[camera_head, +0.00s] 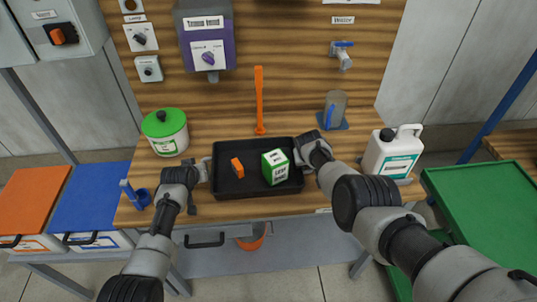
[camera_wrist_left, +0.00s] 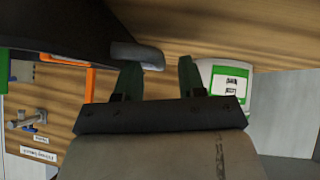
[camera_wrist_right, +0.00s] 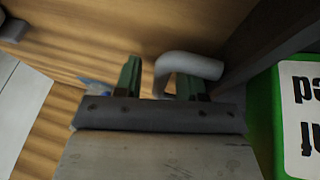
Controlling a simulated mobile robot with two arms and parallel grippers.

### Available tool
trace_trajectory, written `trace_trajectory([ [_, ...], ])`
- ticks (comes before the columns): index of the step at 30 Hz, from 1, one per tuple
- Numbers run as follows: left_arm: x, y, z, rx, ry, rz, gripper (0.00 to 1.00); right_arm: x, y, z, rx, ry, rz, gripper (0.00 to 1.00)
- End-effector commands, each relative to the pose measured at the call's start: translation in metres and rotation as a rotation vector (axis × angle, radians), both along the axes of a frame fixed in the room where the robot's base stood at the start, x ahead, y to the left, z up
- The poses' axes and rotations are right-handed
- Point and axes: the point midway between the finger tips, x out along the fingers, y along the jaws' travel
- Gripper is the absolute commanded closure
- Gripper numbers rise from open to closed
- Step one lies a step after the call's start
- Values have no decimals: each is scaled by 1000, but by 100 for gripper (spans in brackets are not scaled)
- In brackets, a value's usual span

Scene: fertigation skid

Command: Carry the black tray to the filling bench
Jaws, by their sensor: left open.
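The black tray (camera_head: 253,181) sits on a wooden bench (camera_head: 165,208) in the head view. It holds an orange block (camera_head: 237,167) and a green-and-white box (camera_head: 275,167). My left gripper (camera_head: 203,171) is open at the tray's left side. In the left wrist view, its fingers (camera_wrist_left: 160,75) are apart, with the end of a grey tray handle (camera_wrist_left: 137,54) at them. My right gripper (camera_head: 302,151) is at the tray's right side. In the right wrist view, its open fingers (camera_wrist_right: 160,82) have a curved grey handle (camera_wrist_right: 190,64) at them. I cannot tell which surface is the filling bench.
A green-lidded tub (camera_head: 166,132) stands left of the tray. A white jug (camera_head: 392,153) and a grey cup (camera_head: 336,106) stand right. An upright orange piece (camera_head: 259,100) is behind the tray. A green surface (camera_head: 485,200) lies at right; orange (camera_head: 38,200) and blue (camera_head: 92,197) surfaces lie left.

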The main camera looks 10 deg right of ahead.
Motion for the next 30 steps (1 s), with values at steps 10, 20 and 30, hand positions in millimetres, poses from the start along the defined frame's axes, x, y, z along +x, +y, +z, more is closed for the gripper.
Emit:
trace_trajectory([
  [10,-37,8,37,0,-3,1,60,0,0,0,0,0,0,60],
  [20,-61,13,60,0,-1,0,60,0,0,0,0,0,0,60],
  [30,-63,13,62,1,0,1,60,-1,4,7,-1,-4,0,60],
])
